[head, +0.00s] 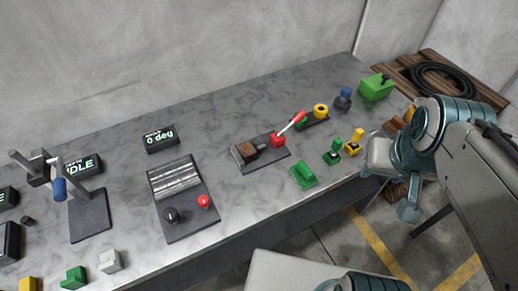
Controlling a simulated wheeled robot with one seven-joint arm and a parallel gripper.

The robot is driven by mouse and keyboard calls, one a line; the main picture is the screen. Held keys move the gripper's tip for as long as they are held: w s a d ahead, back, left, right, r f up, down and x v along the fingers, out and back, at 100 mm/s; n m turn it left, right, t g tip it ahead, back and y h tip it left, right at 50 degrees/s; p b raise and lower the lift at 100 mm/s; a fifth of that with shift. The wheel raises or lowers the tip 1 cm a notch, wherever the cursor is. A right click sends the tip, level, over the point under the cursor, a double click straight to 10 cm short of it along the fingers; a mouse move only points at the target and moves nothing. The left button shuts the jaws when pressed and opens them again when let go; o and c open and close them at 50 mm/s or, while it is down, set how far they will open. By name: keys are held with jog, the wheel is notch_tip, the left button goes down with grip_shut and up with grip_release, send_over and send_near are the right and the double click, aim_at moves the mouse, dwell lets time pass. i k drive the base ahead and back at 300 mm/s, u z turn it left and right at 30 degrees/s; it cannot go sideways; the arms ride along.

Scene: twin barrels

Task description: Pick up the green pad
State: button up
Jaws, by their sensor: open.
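A green pad-like piece (303,175) with a raised part on top lies on the grey table (240,205), near its front edge and right of the middle. It is the likeliest green pad, though other green things are in view. My gripper (389,192) is at the right, past the table's front edge, right of the green piece and clearly apart from it. It is open, with nothing visible between its fingers. My arm hides part of the table's right end.
Small green (333,155) and yellow (353,145) pieces stand between the pad and my gripper. A red-levered clamp (279,139) is behind the pad. A black panel with a red knob (204,201) is to the left. A green box (376,88) stands at the back right.

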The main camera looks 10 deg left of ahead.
aim_at(305, 177)
jog(key=z, duration=0.05)
jog(key=k, duration=0.45)
jog(key=z, duration=0.35)
jog(key=i, duration=0.6)
jog(key=u, duration=1.15)
